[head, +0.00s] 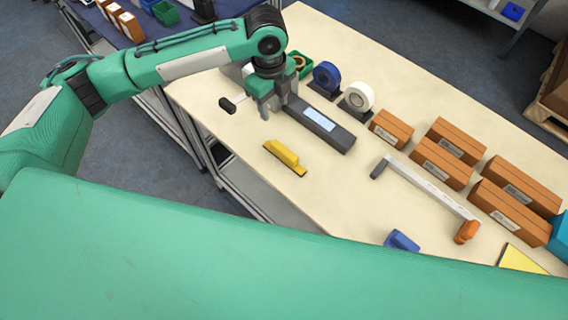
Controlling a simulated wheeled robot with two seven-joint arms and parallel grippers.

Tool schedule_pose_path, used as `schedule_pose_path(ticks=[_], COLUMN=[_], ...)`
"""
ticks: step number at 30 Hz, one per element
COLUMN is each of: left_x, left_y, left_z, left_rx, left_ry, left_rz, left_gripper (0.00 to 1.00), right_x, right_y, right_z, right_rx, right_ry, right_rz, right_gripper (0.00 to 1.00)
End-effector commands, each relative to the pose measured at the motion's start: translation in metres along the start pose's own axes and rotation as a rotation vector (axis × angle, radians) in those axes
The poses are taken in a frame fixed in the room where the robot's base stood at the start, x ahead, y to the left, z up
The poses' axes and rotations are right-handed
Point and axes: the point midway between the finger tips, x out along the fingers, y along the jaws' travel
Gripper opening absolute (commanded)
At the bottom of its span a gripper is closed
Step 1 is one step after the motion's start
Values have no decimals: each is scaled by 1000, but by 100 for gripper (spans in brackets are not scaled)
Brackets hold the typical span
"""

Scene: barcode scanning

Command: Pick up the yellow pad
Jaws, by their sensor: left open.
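A flat yellow pad (520,261) lies on the cream table at the lower right, partly hidden by the large green part in the foreground. A separate yellow block (284,155) with a dark underside lies near the table's left edge. My left gripper (271,112) is open and points down, beside the grey device and up-left of the yellow block, far from the flat pad. I see nothing held between its fingers. My right gripper is not in view.
A grey device with a light screen (319,120), tape rolls (359,97), several brown boxes (441,162), a long white bar (431,186) and a blue object (402,241) occupy the table (335,200). A black-ended tool (228,105) lies left of the gripper.

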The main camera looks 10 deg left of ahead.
Motion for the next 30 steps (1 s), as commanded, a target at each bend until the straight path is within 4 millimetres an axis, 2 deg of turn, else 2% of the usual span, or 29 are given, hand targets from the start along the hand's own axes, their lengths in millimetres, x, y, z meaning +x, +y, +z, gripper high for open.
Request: schedule_pose_path(ticks=[1,3,9,14,24,30], left_x=[12,14,15,19,80,98], left_y=[1,4,11,14,14,14], left_z=[-9,-19,-37,-40,-38,-38], left_rx=[8,9,8,8,7,7], left_ry=[-6,-14,-32,-36,-36,-36], left_rz=[-3,1,9,14,14,12], left_gripper=[47,47,47,47,47,47], right_x=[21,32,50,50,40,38], right_y=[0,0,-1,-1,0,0], right_z=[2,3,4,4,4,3], right_rx=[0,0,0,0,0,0], right_ry=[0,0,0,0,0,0], right_rz=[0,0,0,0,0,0], right_gripper=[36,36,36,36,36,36])
